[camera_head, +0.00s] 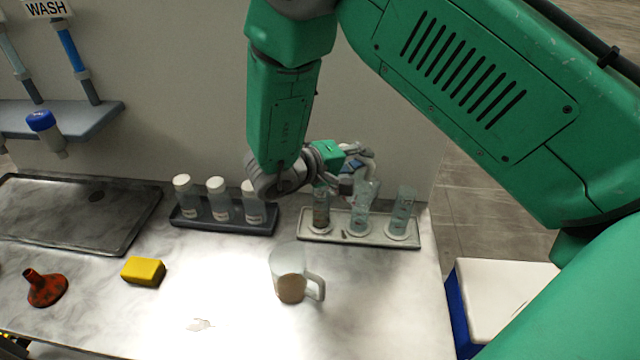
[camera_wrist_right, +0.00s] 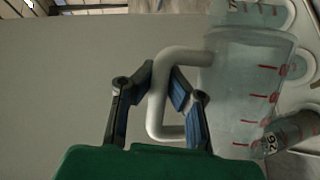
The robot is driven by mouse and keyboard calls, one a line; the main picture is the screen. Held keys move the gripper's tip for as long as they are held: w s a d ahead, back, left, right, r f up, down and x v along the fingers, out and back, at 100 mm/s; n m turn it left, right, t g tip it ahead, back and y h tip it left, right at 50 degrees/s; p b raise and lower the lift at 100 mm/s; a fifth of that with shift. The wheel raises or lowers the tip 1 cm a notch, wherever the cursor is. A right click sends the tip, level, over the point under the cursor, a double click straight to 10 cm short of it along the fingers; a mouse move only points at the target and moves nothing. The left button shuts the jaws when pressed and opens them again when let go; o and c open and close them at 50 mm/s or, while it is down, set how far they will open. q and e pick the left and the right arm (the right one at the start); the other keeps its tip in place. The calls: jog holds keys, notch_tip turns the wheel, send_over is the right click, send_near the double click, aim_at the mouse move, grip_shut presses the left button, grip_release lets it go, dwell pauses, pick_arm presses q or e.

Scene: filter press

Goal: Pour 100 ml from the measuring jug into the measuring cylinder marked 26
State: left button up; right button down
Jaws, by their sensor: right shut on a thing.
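My right gripper (camera_head: 350,163) is shut on the white handle of a clear measuring jug with red marks (camera_wrist_right: 245,90). In the head view the jug (camera_head: 367,190) is small, partly hidden, and overlaps the middle of three clear cylinders; its tilt and liquid level are hard to tell. The cylinder marked 26 (camera_wrist_right: 290,133) shows beside the jug at the lower right of the wrist view, with dark contents. The left cylinder (camera_head: 320,212) in the head view also looks brownish inside, but its number cannot be read there. My left gripper is not in view.
The cylinders stand in a pale tray (camera_head: 345,241). Left of it, a dark rack (camera_head: 225,226) holds three white-capped bottles. A second jug with brown contents (camera_head: 290,285), a yellow sponge (camera_head: 143,271) and a red funnel (camera_head: 46,288) are on the bench. The front middle is clear.

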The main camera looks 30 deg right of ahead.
aim_at(378, 184)
jog(key=shift+w+a+r+n+p, duration=0.15)
jog(key=shift+w+r+n+p, duration=0.25)
jog(key=shift+w+p, duration=0.1)
dwell(0.6)
jog(key=shift+w+h, duration=0.1)
jog(key=shift+h, duration=0.2)
jog(key=s+b, duration=0.1)
jog(key=s+m+b, duration=0.1)
jog(key=s+d+f+m+y+b, duration=0.1)
jog(key=shift+s+d, duration=0.1)
jog(key=shift+s, duration=0.15)
jog(key=shift+s+r+t, duration=0.2)
jog(key=shift+s+t, duration=0.05)
jog(key=shift+t, duration=0.15)
jog(key=shift+s+p, duration=0.15)
jog(key=shift+p, duration=0.25)
jog(key=shift+s+d+f+m+y, duration=0.15)
jog(key=shift+s+m+y, duration=0.2)
jog(key=shift+m, duration=0.25)
jog(key=shift+s+d+f+t, duration=0.1)
jog(key=shift+s+f+t, duration=0.1)
jog(key=shift+t, duration=0.2)
jog(key=shift+w, duration=0.1)
